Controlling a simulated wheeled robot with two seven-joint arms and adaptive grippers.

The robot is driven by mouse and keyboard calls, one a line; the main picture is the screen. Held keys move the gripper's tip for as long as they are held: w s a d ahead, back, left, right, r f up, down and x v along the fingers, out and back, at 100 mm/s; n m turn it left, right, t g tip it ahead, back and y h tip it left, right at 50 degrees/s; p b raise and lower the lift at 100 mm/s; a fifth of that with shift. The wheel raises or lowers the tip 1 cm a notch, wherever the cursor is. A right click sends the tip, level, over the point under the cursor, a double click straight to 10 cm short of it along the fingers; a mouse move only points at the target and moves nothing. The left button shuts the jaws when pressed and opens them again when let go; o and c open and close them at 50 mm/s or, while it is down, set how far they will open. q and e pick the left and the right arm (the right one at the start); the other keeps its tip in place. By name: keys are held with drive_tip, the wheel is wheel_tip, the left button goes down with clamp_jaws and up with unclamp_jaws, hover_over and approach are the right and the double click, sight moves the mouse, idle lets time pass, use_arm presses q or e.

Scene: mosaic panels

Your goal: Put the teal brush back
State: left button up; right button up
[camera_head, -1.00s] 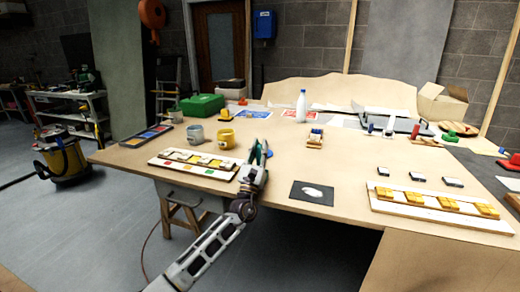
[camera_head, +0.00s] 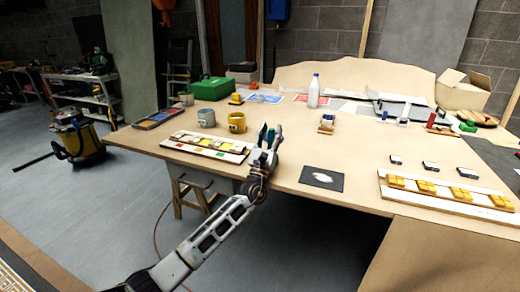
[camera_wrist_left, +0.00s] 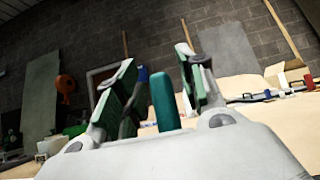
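The teal brush shows as a thick upright teal handle (camera_wrist_left: 164,102) between the two fingers in the left wrist view. Its lower part is hidden behind the white palm. My left gripper (camera_head: 270,134) is above the table's front edge, to the right of the mugs. It also shows in the left wrist view (camera_wrist_left: 160,82), its green-padded fingers drawn in on both sides of the handle; the exact contact is hard to see. A grey mug (camera_head: 206,117) and a yellow mug (camera_head: 237,122) stand to its left. My right gripper is not in view.
A mosaic panel (camera_head: 205,146) lies left of the gripper, and a black sheet with a white patch (camera_head: 321,179) lies to its right. Another panel with yellow tiles (camera_head: 447,194) is at the right. A white bottle (camera_head: 314,91) stands farther back.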

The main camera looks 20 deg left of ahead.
use_arm(q)
drive_tip(key=shift+r, duration=0.15)
drive_tip(key=shift+v, duration=1.85)
drive_tip(key=shift+s+r, duration=0.15)
drive_tip(key=shift+s, duration=0.35)
drive_tip(key=s+p, duration=0.1)
drive_tip(key=s, duration=0.9)
drive_tip(key=shift+s+a, duration=0.2)
drive_tip(key=shift+s, duration=0.05)
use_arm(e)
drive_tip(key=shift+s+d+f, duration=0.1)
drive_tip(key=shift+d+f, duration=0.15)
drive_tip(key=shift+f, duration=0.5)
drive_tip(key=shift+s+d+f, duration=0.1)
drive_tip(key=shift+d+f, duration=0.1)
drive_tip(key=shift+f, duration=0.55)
